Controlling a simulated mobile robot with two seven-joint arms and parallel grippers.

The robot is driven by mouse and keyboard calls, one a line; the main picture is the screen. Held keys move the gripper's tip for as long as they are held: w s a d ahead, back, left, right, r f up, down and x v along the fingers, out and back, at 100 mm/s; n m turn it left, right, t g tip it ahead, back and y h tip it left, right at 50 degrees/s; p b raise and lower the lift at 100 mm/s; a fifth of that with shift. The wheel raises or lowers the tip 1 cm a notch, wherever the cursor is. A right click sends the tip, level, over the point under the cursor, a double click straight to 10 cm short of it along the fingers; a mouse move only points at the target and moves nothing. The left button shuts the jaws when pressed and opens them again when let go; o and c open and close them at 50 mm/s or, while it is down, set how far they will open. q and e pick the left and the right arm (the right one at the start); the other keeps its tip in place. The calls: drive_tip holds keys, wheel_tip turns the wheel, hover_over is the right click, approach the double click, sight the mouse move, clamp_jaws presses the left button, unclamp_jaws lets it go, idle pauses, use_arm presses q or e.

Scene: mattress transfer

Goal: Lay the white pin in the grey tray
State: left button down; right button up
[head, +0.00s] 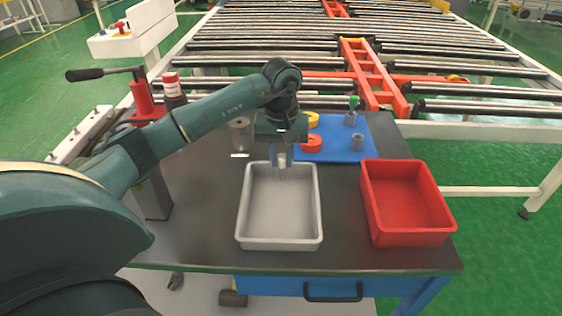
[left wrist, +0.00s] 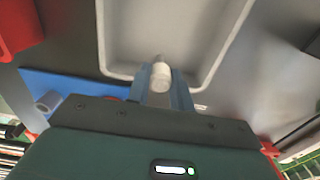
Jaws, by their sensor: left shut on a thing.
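The grey tray (head: 245,205) sits empty on the dark table, in the middle of the head view. It also shows at the top of the left wrist view (left wrist: 103,35). My left gripper (head: 281,162) is over the tray's far edge, pointing down. In the left wrist view, my left gripper (left wrist: 161,84) is shut on the white pin (left wrist: 160,75), whose end shows between the fingers, in front of the tray's rim. The rest of the pin is hidden by the fingers. The pin's exact height above the tray is hard to tell. My right gripper is not in view.
A red tray (head: 371,205) stands right of the grey one. Behind, a blue mat (head: 345,150) carries a yellow ring (head: 313,120), a red ring (head: 311,143) and small grey pieces. A grey cup (head: 240,130) stands left of the gripper. A roller conveyor lies beyond the table.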

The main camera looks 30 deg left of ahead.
sight(282, 156)
use_arm(q)
drive_tip(key=shift+f, duration=0.85)
drive_tip(key=shift+f, duration=0.15)
drive_tip(key=c, duration=1.2)
unclamp_jaws()
drive_tip(key=shift+c, duration=0.2)
wheel_tip(282, 156, up, 12)
